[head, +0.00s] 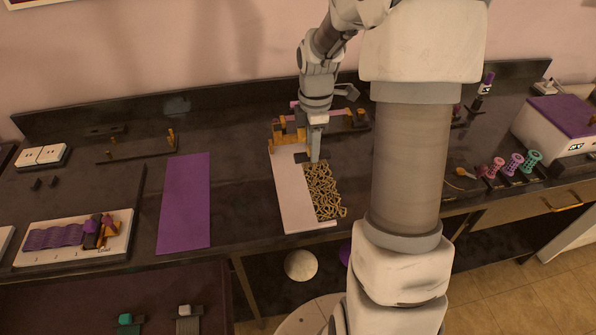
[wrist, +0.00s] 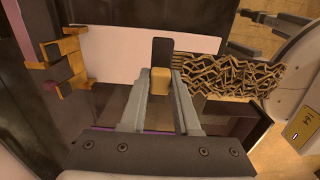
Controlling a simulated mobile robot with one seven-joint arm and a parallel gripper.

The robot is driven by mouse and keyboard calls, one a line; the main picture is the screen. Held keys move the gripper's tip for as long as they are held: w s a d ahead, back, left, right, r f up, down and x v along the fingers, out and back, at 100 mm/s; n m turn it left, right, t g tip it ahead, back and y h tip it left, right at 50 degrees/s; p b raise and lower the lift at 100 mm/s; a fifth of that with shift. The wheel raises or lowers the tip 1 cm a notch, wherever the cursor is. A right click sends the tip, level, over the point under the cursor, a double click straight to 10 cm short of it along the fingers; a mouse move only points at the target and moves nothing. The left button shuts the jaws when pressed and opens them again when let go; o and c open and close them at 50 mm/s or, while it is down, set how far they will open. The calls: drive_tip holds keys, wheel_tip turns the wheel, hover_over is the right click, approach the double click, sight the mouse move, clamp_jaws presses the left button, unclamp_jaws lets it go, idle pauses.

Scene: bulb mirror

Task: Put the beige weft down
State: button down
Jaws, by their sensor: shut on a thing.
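The beige weft (head: 323,190) is a tangled tan lattice hanging over the right side of a white board (head: 290,195) in the head view. In the wrist view, the weft (wrist: 235,75) stretches to the right from my gripper. My gripper (head: 315,158) points down at the weft's far end. In the wrist view, my gripper (wrist: 161,78) is shut on a tan block with a dark tab (wrist: 162,50) at that end. Whether the weft touches the board or is just above it, I cannot tell.
A wooden fixture (head: 290,132) stands at the board's far end. A purple mat (head: 185,202) lies to the left. A tray with a purple weft (head: 62,236) is farther left. Colored spools (head: 513,163) and a white box with a purple top (head: 563,118) stand at right.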

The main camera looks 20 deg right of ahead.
drive_tip(key=w+f, duration=0.2)
drive_tip(key=w, duration=0.1)
drive_tip(key=w+f, duration=0.2)
drive_tip(key=w, duration=0.2)
drive_tip(key=w+f, duration=0.2)
drive_tip(key=w, duration=0.1)
drive_tip(key=shift+w+a+f, duration=0.2)
drive_tip(key=shift+w+a, duration=0.05)
drive_tip(key=shift+a, duration=0.1)
drive_tip(key=shift+f, duration=2)
drive_tip(key=shift+f, duration=0.25)
drive_tip(key=c, duration=0.6)
unclamp_jaws()
drive_tip(key=shift+r, duration=0.1)
drive_tip(key=shift+c, duration=0.2)
drive_tip(key=shift+r, duration=0.1)
